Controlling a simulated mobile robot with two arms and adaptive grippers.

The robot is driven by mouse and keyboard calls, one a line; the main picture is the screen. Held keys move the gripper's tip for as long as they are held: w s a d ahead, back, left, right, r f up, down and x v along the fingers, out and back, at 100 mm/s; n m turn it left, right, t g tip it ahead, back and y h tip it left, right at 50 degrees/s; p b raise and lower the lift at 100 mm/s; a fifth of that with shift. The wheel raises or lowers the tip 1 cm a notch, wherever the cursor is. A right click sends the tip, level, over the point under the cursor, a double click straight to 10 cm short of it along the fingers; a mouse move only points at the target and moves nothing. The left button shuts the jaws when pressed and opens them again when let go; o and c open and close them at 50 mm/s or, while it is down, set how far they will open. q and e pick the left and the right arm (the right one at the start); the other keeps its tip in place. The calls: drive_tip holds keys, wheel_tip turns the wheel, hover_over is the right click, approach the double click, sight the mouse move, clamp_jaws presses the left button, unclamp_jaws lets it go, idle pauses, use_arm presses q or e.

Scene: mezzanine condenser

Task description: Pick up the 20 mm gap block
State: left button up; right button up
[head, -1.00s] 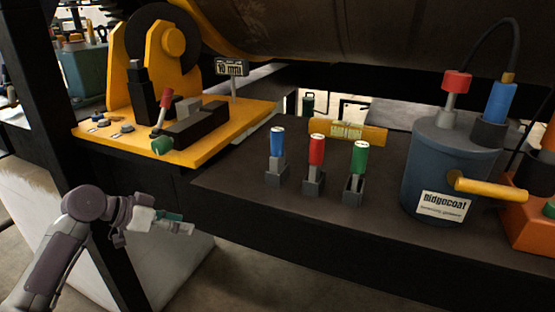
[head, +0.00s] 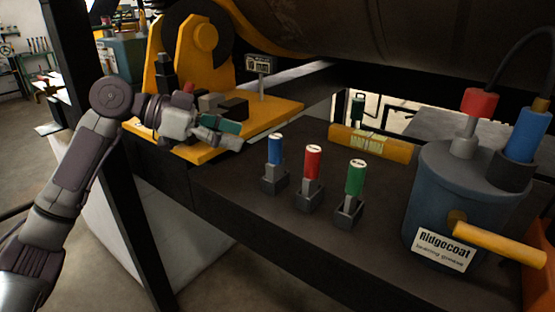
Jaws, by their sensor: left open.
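Three gap blocks with coloured handles stand upright in a row on the dark bench: a blue-handled block (head: 275,151), a red-handled block (head: 312,163) and a green-handled block (head: 355,178). Their top markings are too small to read, so I cannot tell which is the 20 mm one. My left gripper (head: 230,136) is open, left of the blue-handled block and apart from all three blocks. It is in front of the yellow fixture and hides part of it. My right gripper is not in view.
The yellow fixture (head: 283,112) with a dark wheel and a small sign (head: 261,64) stands at the left. A yellow level-like bar (head: 370,144) lies behind the blocks. A blue-grey Ridgecoat pot (head: 450,190) with a yellow handle stands at the right. A large dark cylinder (head: 370,40) hangs above.

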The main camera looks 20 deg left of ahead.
sight(275, 142)
use_arm(q)
drive_tip(key=p+x, duration=0.1)
drive_tip(key=x, duration=0.2)
drive_tip(key=p+x, duration=0.1)
drive_tip(key=x, duration=0.1)
drive_tip(key=p+x, duration=0.1)
drive_tip(key=x, duration=0.2)
drive_tip(key=shift+w+d+r+p, duration=0.25)
drive_tip(key=shift+d+p, duration=0.15)
drive_tip(key=shift+w+d+f, duration=0.1)
drive_tip(key=shift+d+f, duration=0.05)
drive_tip(key=shift+d, duration=0.05)
drive_tip(key=shift+a, duration=0.1)
drive_tip(key=c, duration=0.4)
clamp_jaws()
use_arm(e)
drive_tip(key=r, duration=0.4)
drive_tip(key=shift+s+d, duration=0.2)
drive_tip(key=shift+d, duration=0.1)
